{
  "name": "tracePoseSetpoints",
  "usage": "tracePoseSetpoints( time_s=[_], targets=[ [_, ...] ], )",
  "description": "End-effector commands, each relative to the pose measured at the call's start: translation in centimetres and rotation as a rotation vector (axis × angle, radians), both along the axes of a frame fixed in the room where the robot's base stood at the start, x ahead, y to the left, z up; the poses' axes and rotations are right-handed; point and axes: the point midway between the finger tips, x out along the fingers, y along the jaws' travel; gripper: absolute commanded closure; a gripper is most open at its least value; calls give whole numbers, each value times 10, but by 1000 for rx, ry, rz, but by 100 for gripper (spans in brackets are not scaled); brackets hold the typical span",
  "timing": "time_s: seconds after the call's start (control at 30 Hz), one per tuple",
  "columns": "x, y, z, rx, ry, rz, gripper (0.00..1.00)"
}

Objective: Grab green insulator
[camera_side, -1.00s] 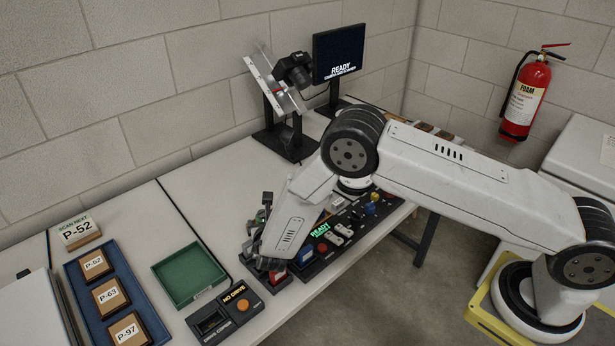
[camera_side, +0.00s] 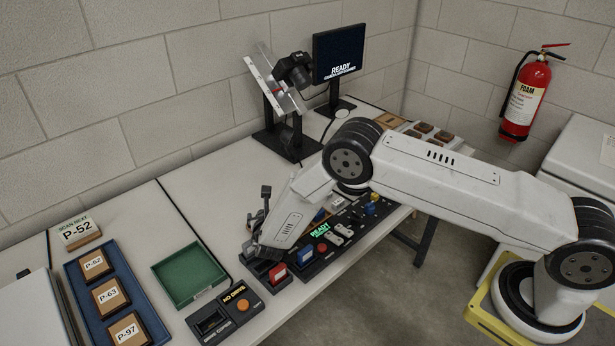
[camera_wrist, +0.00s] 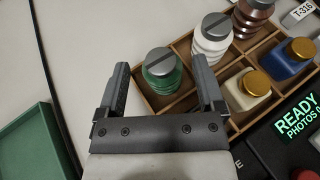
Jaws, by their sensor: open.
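The green insulator (camera_wrist: 161,72) is a ribbed green piece with a grey slotted top. It stands in the near left compartment of a wooden divided tray (camera_wrist: 185,116) in the wrist view. My gripper (camera_wrist: 160,80) is open, with one finger on each side of the insulator in that view; I cannot tell whether either finger touches it. In the side view my gripper (camera_side: 258,215) is over the table and my own arm hides the insulator and most of the tray.
In the wrist view a white insulator (camera_wrist: 212,38), a brown insulator (camera_wrist: 250,15), a blue bottle (camera_wrist: 289,60) and a cream bottle (camera_wrist: 247,90) stand close by in the tray. A green tray (camera_side: 190,274) lies to the left, with a drive copier (camera_side: 224,313) in front.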

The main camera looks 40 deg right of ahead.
Motion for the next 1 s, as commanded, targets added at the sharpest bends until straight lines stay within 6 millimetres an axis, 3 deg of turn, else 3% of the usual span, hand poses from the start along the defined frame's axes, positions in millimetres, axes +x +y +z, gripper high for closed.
tracePoseSetpoints(
  time_s=[0.3,0.87,0.9,1.0],
  targets=[
    [19,-12,-10,0,1,-1,13],
    [20,-12,-10,-1,1,-1,13],
    [20,-12,-10,-1,2,-1,19],
    [20,-12,-10,-1,2,-1,51]
  ],
)
